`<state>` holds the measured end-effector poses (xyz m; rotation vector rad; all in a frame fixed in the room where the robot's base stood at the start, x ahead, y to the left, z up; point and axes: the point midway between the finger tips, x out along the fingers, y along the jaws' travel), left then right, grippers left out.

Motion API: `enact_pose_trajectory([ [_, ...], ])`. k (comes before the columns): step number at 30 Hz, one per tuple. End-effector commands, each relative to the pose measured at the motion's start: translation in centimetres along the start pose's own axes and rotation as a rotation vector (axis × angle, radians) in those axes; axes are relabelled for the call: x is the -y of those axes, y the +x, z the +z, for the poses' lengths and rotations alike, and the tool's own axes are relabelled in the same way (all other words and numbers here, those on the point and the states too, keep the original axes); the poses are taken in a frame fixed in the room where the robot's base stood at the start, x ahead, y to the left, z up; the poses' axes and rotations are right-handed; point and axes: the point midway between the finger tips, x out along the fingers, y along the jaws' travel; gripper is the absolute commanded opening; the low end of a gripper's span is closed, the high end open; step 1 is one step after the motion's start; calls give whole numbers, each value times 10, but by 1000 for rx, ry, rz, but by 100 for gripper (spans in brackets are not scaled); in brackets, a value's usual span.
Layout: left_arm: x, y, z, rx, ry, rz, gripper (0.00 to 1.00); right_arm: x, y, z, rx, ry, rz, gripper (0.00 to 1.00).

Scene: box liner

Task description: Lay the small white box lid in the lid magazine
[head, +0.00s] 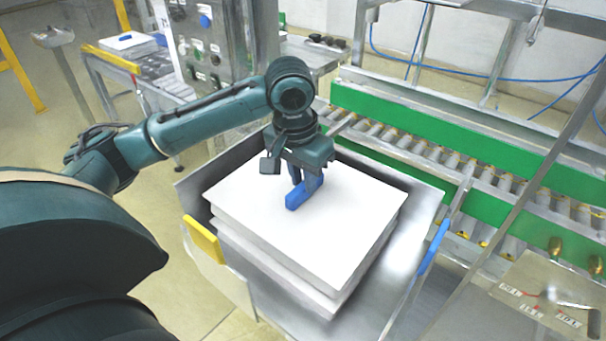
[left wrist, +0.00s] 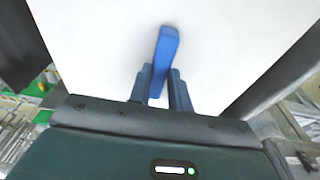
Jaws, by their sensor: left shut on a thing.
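A white box lid (head: 345,226) with a blue handle (head: 304,193) lies flat at the top of a stack of white lids in the metal lid magazine (head: 402,254). My left gripper (head: 305,180) is over the stack with its fingers pointing down, shut on the blue handle. In the left wrist view the two fingers (left wrist: 160,88) stand on either side of the blue handle (left wrist: 165,50), and the white lid surface (left wrist: 100,45) fills the middle. Whether the top lid touches the one below cannot be told. My right gripper is not in view.
The magazine has a yellow tab (head: 203,240) and a blue tab (head: 433,245) on its rims. A roller conveyor with green side rails (head: 400,120) runs behind it. A grey control cabinet (head: 208,45) stands behind my left arm. A panel with labels (head: 545,300) is at the lower right.

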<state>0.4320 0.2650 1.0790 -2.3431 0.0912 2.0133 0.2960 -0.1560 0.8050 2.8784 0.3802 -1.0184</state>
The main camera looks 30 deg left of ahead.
Motion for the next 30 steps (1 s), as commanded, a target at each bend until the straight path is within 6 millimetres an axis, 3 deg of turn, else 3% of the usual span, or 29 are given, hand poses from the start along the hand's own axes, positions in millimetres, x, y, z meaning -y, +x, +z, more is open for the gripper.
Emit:
enact_pose_trajectory([
  [12, 0, 10, 1, -1, 0, 1, 0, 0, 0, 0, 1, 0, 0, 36],
  [13, 0, 10, 2, 0, 0, 1, 22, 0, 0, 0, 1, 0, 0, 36],
  [20, 0, 10, 2, 1, 0, 1, 41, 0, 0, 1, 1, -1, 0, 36],
  [30, 0, 4, 0, -1, 0, 0, 41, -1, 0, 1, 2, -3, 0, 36],
])
